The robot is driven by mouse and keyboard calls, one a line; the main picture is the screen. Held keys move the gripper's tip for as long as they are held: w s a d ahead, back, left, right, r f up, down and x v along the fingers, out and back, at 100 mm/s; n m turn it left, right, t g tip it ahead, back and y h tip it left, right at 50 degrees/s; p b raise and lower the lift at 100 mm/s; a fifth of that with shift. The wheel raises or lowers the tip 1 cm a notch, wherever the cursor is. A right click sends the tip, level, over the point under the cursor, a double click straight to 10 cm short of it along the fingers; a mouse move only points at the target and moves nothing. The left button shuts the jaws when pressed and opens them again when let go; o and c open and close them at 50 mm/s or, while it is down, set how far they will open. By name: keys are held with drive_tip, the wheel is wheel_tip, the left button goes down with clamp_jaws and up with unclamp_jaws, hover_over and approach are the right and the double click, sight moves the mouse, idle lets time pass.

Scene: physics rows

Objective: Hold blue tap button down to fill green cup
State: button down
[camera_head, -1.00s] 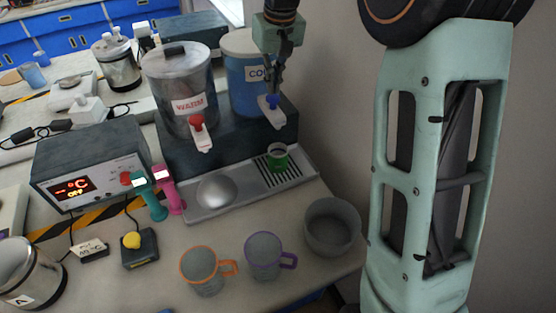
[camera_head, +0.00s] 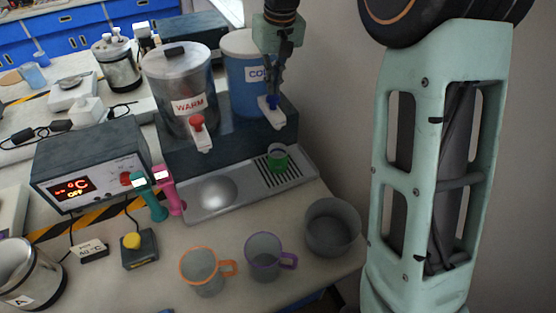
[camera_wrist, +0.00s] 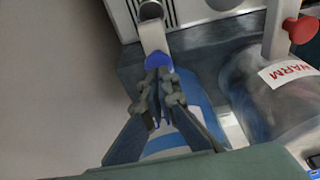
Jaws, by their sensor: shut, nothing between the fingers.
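The blue tap button (camera_head: 271,102) is on the white tap of the blue-and-grey COLD dispenser (camera_head: 246,88). My gripper (camera_head: 272,92) is shut and empty, with its fingertips at the top of the blue button. In the wrist view the shut fingertips of my gripper (camera_wrist: 160,78) overlap the lower edge of the blue button (camera_wrist: 158,62); they look to be touching it. The green cup (camera_head: 278,158) stands upright on the slatted drip tray (camera_head: 286,176), below the cold tap. I cannot make out a water stream or the level in the cup.
The WARM dispenser (camera_head: 180,88) with a red button (camera_head: 197,122) stands just left. An orange-rimmed mug (camera_head: 203,272), a purple-rimmed mug (camera_head: 264,256) and a grey bowl (camera_head: 332,228) stand in front of the tray. A wall is close on the right.

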drive_tip(key=shift+f, duration=0.3)
drive_tip(key=shift+f+b, duration=0.9)
drive_tip(key=shift+f, duration=0.25)
drive_tip(key=shift+r, duration=0.1)
idle(6.0)
wheel_tip(320, 180, up, 5)
drive_tip(key=p, duration=0.4)
